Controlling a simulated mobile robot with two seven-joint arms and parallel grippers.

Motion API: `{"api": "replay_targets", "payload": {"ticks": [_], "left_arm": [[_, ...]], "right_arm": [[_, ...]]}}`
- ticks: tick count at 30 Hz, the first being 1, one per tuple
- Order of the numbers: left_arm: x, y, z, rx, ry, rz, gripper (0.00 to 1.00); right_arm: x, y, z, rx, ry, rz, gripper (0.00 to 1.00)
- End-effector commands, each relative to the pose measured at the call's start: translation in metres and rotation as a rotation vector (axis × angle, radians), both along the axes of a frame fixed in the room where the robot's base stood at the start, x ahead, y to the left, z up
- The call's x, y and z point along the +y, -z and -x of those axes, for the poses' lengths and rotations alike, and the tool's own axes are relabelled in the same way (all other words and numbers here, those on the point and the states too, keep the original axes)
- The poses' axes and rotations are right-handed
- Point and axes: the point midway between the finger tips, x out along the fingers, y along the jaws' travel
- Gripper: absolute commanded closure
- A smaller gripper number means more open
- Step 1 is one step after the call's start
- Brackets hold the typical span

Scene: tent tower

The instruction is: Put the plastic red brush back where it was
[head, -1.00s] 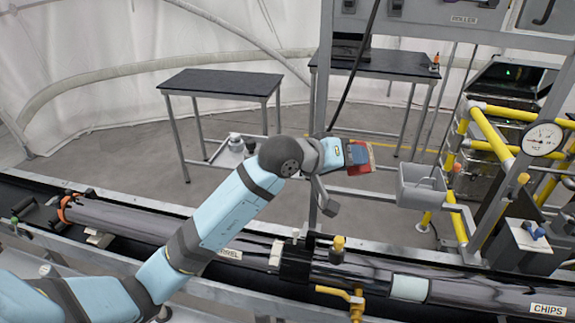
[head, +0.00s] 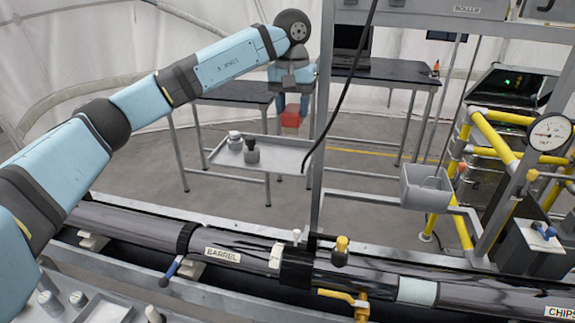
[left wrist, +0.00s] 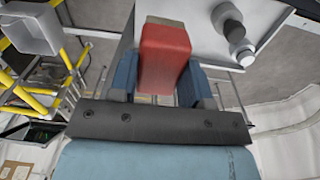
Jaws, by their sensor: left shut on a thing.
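The red brush (head: 291,117) hangs below my left gripper (head: 291,103), which is shut on it. It is in the air, above and near the right part of a low grey tray table (head: 283,157). In the left wrist view the red brush (left wrist: 164,60) sits between the two blue fingers of my left gripper (left wrist: 160,80). My right gripper is in neither view.
A grey post (head: 322,110) rises close to the right of my left gripper. A grey bin (head: 426,188) hangs further right. The long dark barrel (head: 230,253) crosses the front. A dark-topped table (head: 385,72) stands behind.

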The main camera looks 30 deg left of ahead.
Motion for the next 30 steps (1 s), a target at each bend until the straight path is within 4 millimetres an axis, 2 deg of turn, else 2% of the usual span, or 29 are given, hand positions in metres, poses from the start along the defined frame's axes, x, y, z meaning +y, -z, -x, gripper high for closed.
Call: {"api": "replay_targets", "payload": {"ticks": [2, 4, 12, 19, 24, 30], "left_arm": [[0.009, -0.005, 0.001, 0.013, -0.017, -0.009, 0.75], [0.012, -0.002, 0.002, 0.023, -0.022, -0.013, 0.75], [0.013, 0.043, 0.003, 0.025, -0.024, -0.014, 0.75], [0.013, 0.063, 0.003, 0.024, -0.022, -0.014, 0.75], [0.013, 0.086, 0.003, 0.024, -0.022, -0.013, 0.75], [0.013, 0.092, 0.002, 0.021, -0.022, -0.012, 0.75]], "right_arm": [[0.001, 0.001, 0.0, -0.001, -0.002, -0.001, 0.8], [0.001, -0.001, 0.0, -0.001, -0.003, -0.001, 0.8], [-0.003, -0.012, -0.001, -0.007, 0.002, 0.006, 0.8], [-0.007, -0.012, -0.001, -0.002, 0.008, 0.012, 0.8], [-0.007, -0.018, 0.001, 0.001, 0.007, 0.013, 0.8], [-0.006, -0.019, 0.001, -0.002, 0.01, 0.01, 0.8]]}}
